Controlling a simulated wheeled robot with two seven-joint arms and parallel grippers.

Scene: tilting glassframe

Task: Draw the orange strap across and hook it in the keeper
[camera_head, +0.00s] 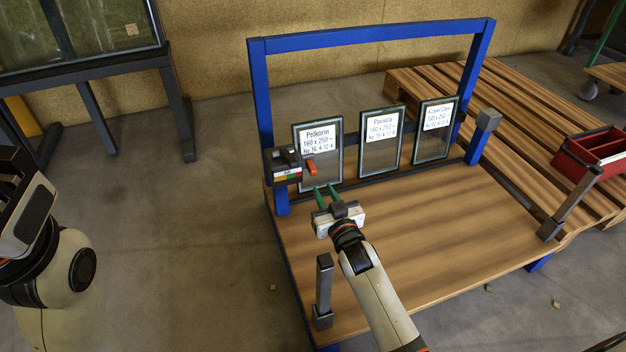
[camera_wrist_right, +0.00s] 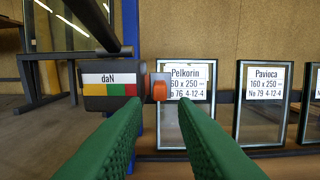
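The orange strap end (camera_head: 311,168) sticks out of the right side of a dark tensioner box (camera_head: 284,165) on the left blue upright. In the right wrist view the orange end (camera_wrist_right: 159,90) shows just beyond and between my fingertips, with the box (camera_wrist_right: 108,78) and its "daN" colour scale to its left. My right gripper (camera_head: 325,190) is open, its green fingers (camera_wrist_right: 160,97) apart and nothing visibly held. A grey block (camera_head: 488,119) on the right upright may be the keeper; its hook shape cannot be made out. Part of my left arm shows at the left edge, without fingers.
Three labelled glass panes (camera_head: 318,165) (camera_head: 381,140) (camera_head: 434,130) stand in a row at the back of the wooden platform (camera_head: 430,230). Short posts stand at its front left (camera_head: 323,285) and right (camera_head: 568,205). A red bin (camera_head: 590,150) is at the right. The platform's middle is clear.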

